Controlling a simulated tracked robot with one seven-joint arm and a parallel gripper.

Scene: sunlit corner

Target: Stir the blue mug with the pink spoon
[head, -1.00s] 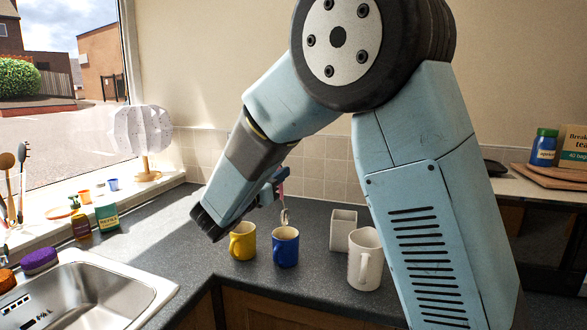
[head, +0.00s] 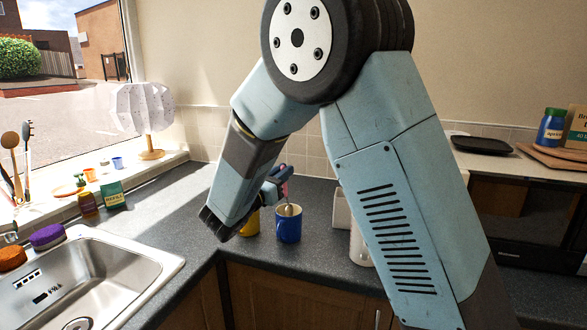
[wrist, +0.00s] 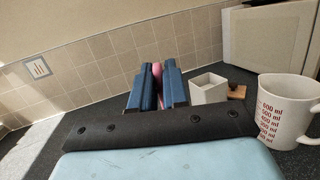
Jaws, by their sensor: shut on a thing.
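The blue mug (head: 288,227) stands upright on the dark counter, its handle toward the left. My gripper (head: 281,178) is above the mug and shut on the pink spoon (head: 285,189), which hangs bowl down. The spoon's metal bowl shows at the mug's mouth; I cannot tell how far inside the rim it is. In the wrist view my gripper's blue fingers (wrist: 157,90) close on the pink handle (wrist: 157,71). The blue mug is hidden in the wrist view.
A yellow mug (head: 251,224) stands just left of the blue mug, partly behind my arm. To the right are a white square pot (head: 341,211) and a white mug with printed measures (wrist: 288,107), mostly behind my arm in the head view. The sink (head: 95,275) lies left.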

